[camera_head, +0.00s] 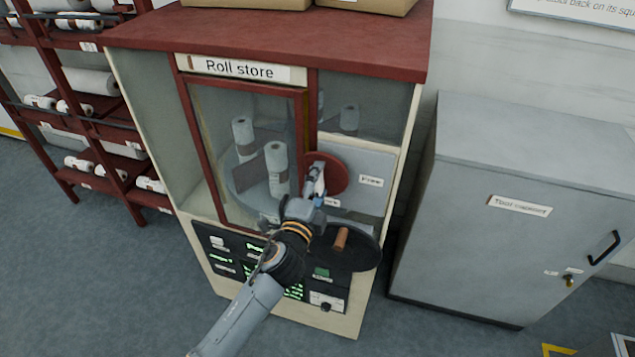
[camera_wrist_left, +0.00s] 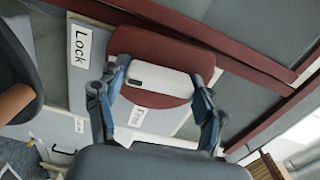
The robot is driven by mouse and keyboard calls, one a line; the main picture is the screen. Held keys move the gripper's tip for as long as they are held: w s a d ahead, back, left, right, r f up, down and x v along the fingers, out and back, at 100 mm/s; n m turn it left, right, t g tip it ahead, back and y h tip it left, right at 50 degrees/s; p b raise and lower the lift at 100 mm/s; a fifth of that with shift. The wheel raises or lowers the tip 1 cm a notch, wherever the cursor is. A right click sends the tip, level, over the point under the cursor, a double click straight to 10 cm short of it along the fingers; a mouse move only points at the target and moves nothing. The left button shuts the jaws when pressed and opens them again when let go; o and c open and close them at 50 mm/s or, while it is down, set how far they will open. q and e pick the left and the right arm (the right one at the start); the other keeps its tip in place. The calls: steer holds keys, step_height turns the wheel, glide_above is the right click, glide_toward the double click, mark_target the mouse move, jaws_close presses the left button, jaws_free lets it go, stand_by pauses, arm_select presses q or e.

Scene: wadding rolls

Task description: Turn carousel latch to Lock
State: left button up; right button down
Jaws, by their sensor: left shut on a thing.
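The carousel latch has a dark red round plate (camera_head: 334,170) on the grey panel at the right of the Roll store cabinet. The plate also shows in the left wrist view (camera_wrist_left: 165,45), with a pale bar handle (camera_wrist_left: 160,80) across it. My left gripper (camera_head: 316,180) is shut on this handle, with one blue-grey finger at each end of it in the wrist view. A "Lock" label (camera_wrist_left: 78,45) is on the panel left of the plate there. A "Free" label (camera_wrist_left: 132,116) is just below the plate, near the handle. My right gripper is not in view.
A black wheel (camera_head: 360,254) with a wooden knob (camera_head: 340,239) projects just below the latch. White rolls (camera_head: 277,170) stand behind the cabinet's framed window. A control panel (camera_head: 225,254) is below. A grey tool cabinet (camera_head: 500,240) stands at the right, a red rack (camera_head: 85,130) at the left.

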arm_select(q)
steer(key=shift+w+r+m, duration=0.15)
steer(key=shift+r+m, duration=0.3)
steer(key=shift+m, duration=0.05)
steer(key=o, duration=1)
steer(key=shift+o, duration=0.8)
steer(key=shift+w+d+f, duration=0.1)
steer(key=shift+f, duration=0.05)
steer(key=shift+w+f, duration=0.15)
steer(key=shift+f, duration=0.05)
steer(key=shift+s, duration=0.25)
steer(key=v, duration=1.1)
steer(key=shift+s, duration=0.35)
